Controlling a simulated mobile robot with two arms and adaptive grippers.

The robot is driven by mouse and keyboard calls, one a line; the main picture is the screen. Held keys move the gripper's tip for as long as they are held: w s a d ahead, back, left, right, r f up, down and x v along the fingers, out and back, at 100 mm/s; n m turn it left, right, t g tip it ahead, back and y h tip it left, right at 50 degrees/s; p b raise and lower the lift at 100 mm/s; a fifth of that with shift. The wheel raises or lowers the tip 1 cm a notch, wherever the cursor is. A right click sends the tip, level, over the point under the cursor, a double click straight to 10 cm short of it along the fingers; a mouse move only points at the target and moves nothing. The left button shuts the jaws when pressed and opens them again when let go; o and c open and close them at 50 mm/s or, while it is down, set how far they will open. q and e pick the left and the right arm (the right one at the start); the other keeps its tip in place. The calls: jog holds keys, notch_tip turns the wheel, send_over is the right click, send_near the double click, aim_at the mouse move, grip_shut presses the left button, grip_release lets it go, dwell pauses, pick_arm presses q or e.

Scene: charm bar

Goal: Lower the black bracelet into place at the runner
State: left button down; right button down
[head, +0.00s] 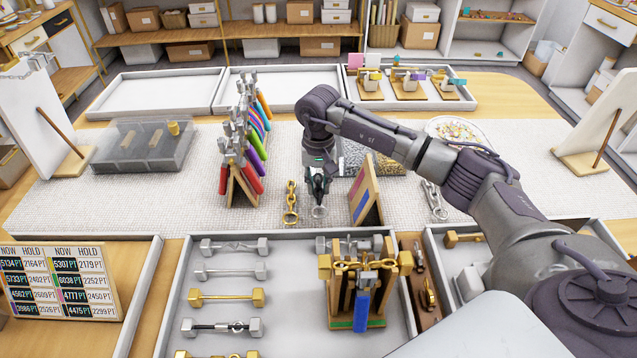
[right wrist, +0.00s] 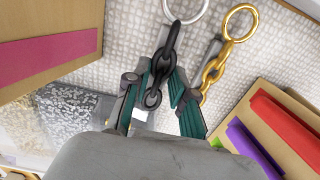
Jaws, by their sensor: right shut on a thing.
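The runner (head: 90,190) is a pale woven cloth across the table; its weave also shows in the right wrist view (right wrist: 120,65). My right gripper (head: 318,184) points down over its middle, shut on the black bracelet (right wrist: 160,70). The bracelet is a dark chain running between the teal-padded fingers, with a silver ring (right wrist: 188,8) at its far end. In the head view, the ring (head: 319,211) shows just below the fingers. Whether the bracelet touches the cloth is unclear. A gold chain bracelet (head: 291,200) lies beside it on the left. My left gripper is not in view.
A rack of coloured pieces (head: 252,170) stands left of the gripper, and a wooden easel board (head: 366,196) close on the right. A silver chain (head: 433,200) lies farther right. A tray of bars (head: 290,330) is in front; a clear box (head: 145,146) sits left.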

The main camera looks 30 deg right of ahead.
jog(key=shift+f+b, duration=0.95)
jog(key=shift+b, duration=0.45)
dwell(1.9)
jog(key=c, duration=0.9)
grip_release()
notch_tip(320, 180, up, 12)
jog(key=shift+r, duration=0.1)
